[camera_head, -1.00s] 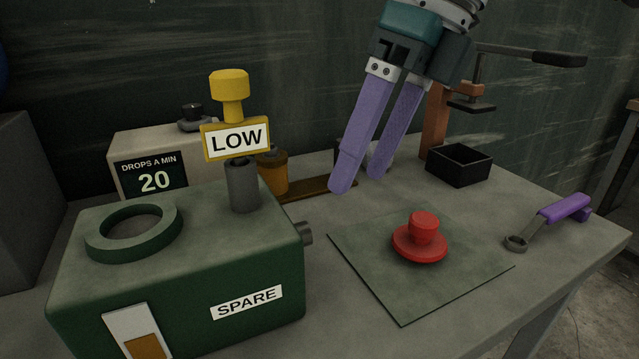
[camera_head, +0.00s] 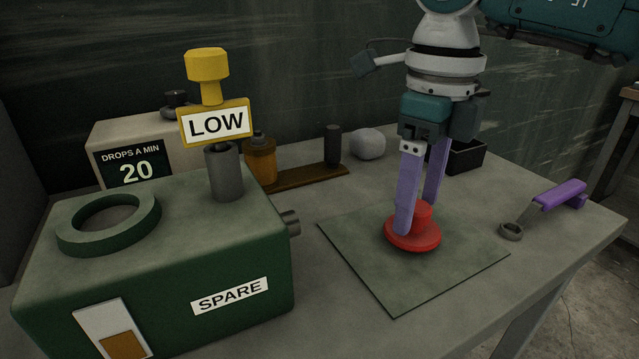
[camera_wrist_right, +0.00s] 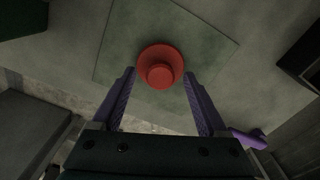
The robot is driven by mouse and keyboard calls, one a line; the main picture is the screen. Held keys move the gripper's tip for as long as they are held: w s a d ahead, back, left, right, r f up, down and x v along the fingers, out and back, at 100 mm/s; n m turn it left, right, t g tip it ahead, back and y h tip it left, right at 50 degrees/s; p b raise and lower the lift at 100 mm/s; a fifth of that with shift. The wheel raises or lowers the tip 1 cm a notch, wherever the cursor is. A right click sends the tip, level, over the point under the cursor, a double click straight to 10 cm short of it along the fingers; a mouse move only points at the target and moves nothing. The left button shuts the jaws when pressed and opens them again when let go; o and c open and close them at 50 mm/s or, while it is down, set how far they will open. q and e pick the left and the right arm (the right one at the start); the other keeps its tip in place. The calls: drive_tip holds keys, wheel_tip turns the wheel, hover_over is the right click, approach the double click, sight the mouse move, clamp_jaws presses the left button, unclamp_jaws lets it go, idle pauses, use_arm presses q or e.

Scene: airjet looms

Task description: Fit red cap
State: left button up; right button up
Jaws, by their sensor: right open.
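The red cap (camera_head: 418,238), a flat disc with a round knob, lies on the dark green mat (camera_head: 390,282), knob up. My right gripper (camera_head: 418,212) points down over it, its two purple fingers open, one on each side of the knob. In the right wrist view the cap (camera_wrist_right: 160,67) sits between the spread fingertips, with gaps on both sides. The green box labelled SPARE (camera_head: 160,270) stands at left with a raised green ring (camera_head: 145,212) around an opening on its top. My left gripper is not in view.
A yellow knob (camera_head: 208,66) with a LOW sign (camera_head: 216,123) rises from the green box. A purple-handled wrench (camera_head: 545,205) lies right of the mat. A black open box (camera_head: 466,157) stands behind my right gripper. A DROPS A MIN unit (camera_head: 120,135) is behind the green box.

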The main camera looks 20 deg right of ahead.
drive_tip(key=shift+c, duration=0.4)
clamp_jaws()
